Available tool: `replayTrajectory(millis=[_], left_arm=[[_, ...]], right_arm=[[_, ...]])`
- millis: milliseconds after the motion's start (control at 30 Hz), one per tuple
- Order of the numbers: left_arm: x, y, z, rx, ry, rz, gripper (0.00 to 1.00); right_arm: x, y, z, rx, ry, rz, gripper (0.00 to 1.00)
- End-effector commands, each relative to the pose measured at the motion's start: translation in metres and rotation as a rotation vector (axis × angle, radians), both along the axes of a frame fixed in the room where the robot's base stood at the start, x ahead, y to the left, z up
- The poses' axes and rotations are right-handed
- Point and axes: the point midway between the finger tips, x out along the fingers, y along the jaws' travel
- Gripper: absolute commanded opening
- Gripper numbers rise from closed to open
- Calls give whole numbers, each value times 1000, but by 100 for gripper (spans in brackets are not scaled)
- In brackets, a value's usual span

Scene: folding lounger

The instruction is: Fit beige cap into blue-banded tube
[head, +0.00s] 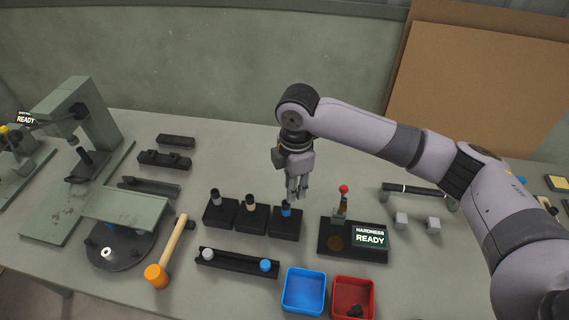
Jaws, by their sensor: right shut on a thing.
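The blue-banded tube (286,209) stands upright in the rightmost of three black blocks at the middle of the bench. My right gripper (298,197) is just above and slightly right of this tube, pointing down. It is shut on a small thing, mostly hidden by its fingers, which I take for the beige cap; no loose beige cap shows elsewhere. Whether it touches the tube I cannot tell. My left gripper is out of view.
Two more tubes, one pale-banded (250,204) and one grey-banded (215,197), stand left. A black rack (237,262) holds a grey cap and a blue cap. A hardness tester (340,240) stands right. Blue (303,291) and red bins (353,297) are in front.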

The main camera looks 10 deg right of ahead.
Motion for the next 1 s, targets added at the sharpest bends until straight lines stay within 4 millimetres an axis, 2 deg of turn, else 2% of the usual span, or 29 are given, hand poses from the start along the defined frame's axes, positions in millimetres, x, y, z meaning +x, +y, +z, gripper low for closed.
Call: replayTrajectory(millis=[33, 100, 333, 767, 1000], left_arm=[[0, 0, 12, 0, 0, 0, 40], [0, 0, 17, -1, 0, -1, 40], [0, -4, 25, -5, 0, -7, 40], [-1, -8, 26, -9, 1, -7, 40], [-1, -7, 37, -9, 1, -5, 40]], right_arm=[[6, 4, 8, -3, -3, 89, 0], [13, 8, 9, -9, -6, 212, 0], [25, 15, 9, -19, -12, 443, 0], [26, 15, 8, -19, -13, 469, 0], [26, 14, 11, -18, -13, 462, 0]])
